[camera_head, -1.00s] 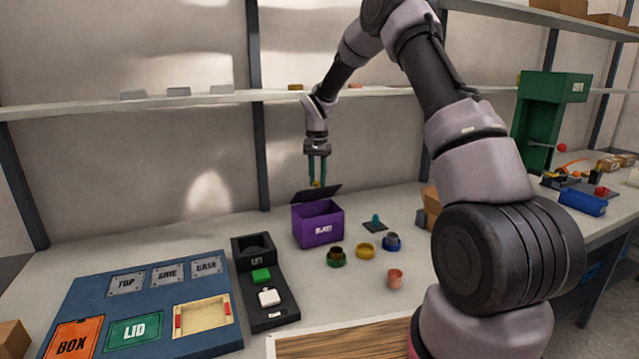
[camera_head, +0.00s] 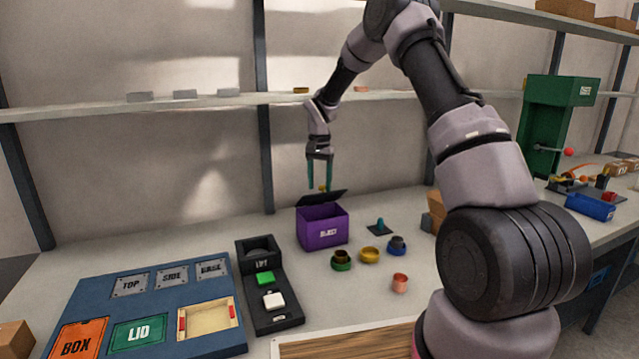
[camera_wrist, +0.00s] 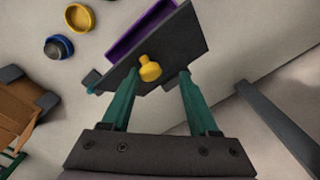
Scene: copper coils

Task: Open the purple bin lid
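The purple bin (camera_head: 322,228) stands on the table near the wall in the head view, with its dark lid (camera_head: 322,198) tilted up at the back and the front of the opening showing. A yellow knob (camera_head: 323,188) is on the lid. My gripper (camera_head: 320,186) is above the lid, pointing down, with its two green fingers apart. In the wrist view the lid (camera_wrist: 185,42) lies beyond the fingers, and the yellow knob (camera_wrist: 150,68) shows between them. I cannot tell whether a finger touches the lid. A purple strip of the bin (camera_wrist: 135,35) shows past the lid.
Green, yellow and blue round parts (camera_head: 369,255) and a copper cup (camera_head: 400,283) lie right of the bin. A dark button unit (camera_head: 280,318) stands at its left front. A shelf (camera_head: 200,101) crosses behind the arm. Cardboard boxes (camera_head: 437,210) stand to the right.

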